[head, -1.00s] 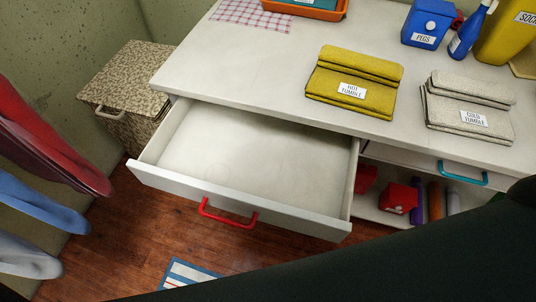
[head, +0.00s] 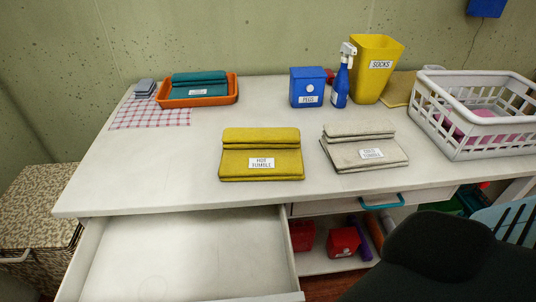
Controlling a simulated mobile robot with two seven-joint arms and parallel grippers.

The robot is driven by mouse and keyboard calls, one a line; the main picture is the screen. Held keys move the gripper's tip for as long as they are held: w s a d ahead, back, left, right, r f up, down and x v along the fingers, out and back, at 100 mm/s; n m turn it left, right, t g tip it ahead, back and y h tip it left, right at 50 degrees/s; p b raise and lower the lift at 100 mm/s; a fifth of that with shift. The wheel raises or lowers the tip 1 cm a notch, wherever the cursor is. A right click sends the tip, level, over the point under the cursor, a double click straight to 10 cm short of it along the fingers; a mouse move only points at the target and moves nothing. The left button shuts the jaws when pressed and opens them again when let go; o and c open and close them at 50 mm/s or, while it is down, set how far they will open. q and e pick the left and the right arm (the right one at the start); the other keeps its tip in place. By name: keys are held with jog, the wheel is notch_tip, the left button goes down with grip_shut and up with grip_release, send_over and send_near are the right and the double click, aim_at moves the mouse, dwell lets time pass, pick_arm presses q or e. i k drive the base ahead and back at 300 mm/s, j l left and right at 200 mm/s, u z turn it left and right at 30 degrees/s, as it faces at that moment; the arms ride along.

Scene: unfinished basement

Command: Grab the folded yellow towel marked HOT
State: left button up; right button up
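The folded yellow towel (head: 261,154) lies flat on the white table, near its front edge and left of the middle. Its white label reads HOT TUMBLE. A folded beige towel (head: 363,147) labelled COLD TUMBLE lies to its right, a small gap apart. Neither of my grippers is in view.
Below the table's (head: 110,175) front edge, an empty drawer (head: 185,260) stands open. An orange tray (head: 232,96) with teal towels, a blue pegs box (head: 307,86), a spray bottle (head: 342,80), a yellow socks bin (head: 376,65) and a white basket (head: 480,128) stand behind or right.

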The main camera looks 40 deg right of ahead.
aim_at(249, 153)
jog(key=k+l+z, duration=0.15)
jog(key=l+z, duration=0.3)
jog(key=l, duration=0.55)
jog(key=l+z, duration=0.4)
jog(key=l, duration=0.55)
